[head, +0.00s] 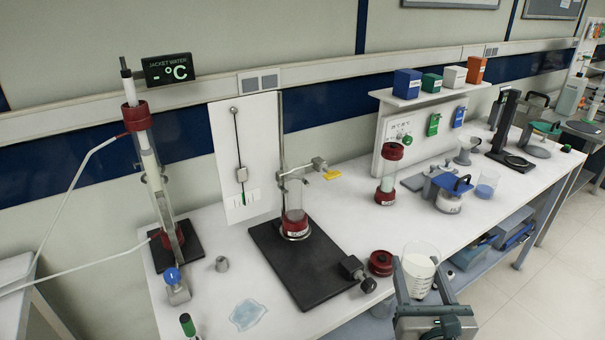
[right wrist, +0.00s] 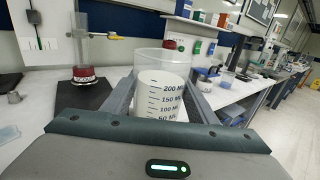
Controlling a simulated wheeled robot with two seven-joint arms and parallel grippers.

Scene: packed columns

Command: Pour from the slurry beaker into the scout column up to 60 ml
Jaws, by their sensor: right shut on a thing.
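The slurry beaker (head: 421,262) is a clear graduated beaker with white contents. In the right wrist view the beaker (right wrist: 161,95) shows marks from 50 to 200 ml, with the white reaching about the top mark. My right gripper (head: 420,278) is shut on it, holding it roughly upright by the bench's front edge. A clear column with a red base (head: 295,222), apparently the scout column, stands upright in a clamp on a black stand, left of and apart from the beaker. It looks empty; its label is too small to read. My left gripper is not in view.
A red-capped column (head: 388,176) with white inside stands behind the beaker. A red ring-shaped part (head: 380,263) and the stand's black base (head: 300,265) lie left of it. A tall jacketed column (head: 150,160) stands at far left. A blue-handled jar (head: 450,195) is right.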

